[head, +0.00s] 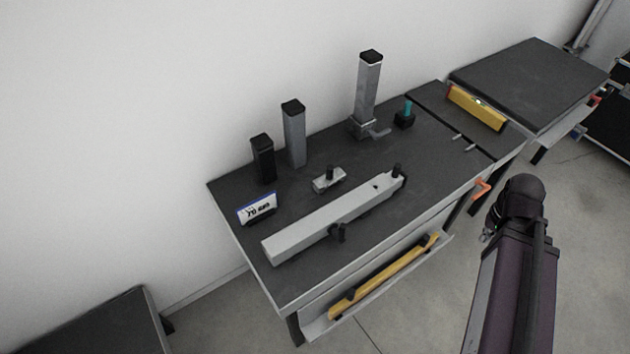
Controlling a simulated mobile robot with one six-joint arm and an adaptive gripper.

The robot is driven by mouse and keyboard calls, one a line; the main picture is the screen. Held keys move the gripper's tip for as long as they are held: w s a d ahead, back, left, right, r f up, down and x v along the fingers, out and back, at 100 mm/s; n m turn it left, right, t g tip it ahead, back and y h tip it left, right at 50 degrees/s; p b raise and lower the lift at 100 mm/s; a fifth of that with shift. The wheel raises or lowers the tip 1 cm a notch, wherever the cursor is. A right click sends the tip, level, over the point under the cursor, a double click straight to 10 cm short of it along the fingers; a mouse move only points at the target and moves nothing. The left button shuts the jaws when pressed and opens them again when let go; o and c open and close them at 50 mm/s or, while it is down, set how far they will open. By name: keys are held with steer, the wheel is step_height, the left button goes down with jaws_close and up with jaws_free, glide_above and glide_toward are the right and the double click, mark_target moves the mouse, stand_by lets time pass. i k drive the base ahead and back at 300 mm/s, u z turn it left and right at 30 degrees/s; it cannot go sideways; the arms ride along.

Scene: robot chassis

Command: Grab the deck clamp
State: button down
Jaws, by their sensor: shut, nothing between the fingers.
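A small light-grey block with a dark knob (328,180) lies on the dark workbench top (430,165), behind a long grey beam. It may be the deck clamp, but its details are too small to be sure. An orange clamp-like piece (482,189) sits at the bench's front right edge. Part of my arm rises at the lower right, in front of the bench and apart from it. I cannot make out my gripper's fingers in this view.
The long grey beam (320,222) carries black knobs. A yellow level (477,107) lies right; a yellow bar (385,275) lies below.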

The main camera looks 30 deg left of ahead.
mark_target(332, 176)
steer(key=u, duration=1.2)
steer(key=k, duration=0.95)
steer(key=i, duration=0.65)
